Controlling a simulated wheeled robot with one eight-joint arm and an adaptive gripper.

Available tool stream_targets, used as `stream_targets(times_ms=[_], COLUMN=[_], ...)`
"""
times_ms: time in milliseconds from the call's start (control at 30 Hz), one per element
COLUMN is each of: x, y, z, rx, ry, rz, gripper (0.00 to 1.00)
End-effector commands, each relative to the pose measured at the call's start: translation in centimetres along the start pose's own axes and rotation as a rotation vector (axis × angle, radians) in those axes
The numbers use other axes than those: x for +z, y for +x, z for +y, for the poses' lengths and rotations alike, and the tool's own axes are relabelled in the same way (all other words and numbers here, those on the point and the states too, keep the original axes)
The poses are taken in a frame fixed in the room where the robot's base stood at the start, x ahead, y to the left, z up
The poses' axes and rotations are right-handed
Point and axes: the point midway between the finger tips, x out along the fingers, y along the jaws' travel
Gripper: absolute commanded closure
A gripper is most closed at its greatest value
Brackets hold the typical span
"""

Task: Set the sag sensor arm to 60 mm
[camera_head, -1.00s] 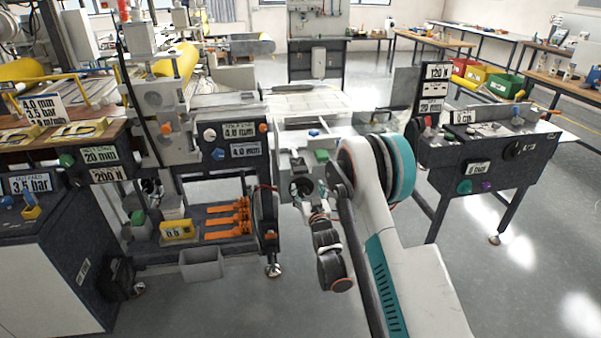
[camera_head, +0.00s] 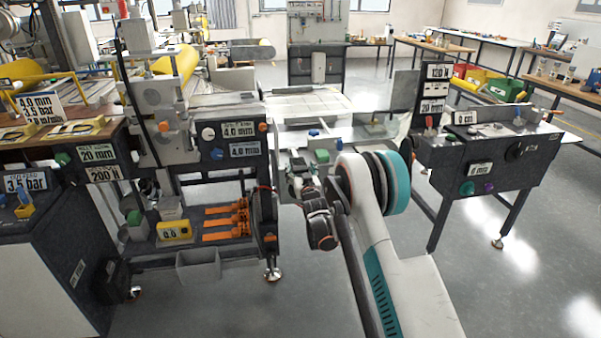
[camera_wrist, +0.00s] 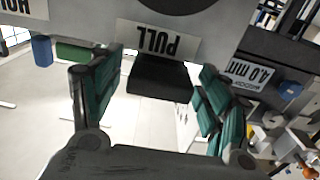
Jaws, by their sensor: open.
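In the wrist view, the two fingers of my gripper (camera_wrist: 155,105) with teal pads are open on either side of a black block-like handle (camera_wrist: 160,78). The handle hangs beside an upside-down PULL label (camera_wrist: 158,39) on a grey face. I cannot tell whether either finger touches it. In the head view, my gripper (camera_head: 303,188) is at the front of the pale unit (camera_head: 287,158) between the two machine stations, below its green block (camera_head: 321,156) and blue knob (camera_head: 313,161). No 60 mm reading is legible, and I cannot clearly pick out the sag sensor arm.
The left station carries a 4.0 mm display (camera_head: 238,129) and orange clamps (camera_head: 225,222) on its lower shelf. A grey bin (camera_head: 199,264) hangs low at left. Open floor lies at front right.

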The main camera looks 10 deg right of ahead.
Motion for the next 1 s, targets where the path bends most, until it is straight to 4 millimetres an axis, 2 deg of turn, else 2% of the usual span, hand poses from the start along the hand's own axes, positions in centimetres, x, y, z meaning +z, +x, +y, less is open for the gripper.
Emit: stream_targets(times_ms=[200,467,767,1000], x=[0.0,0.0,-0.3,-1.3], y=[0.0,0.0,0.0,0.0], z=[0.0,0.0,0.0,0.0], rx=[0.0,0.0,0.001,0.0], ry=[0.0,0.0,0.002,0.001], rz=[0.0,0.0,-0.013,-0.061], gripper=[0.32,0.91,0.93,0.93])
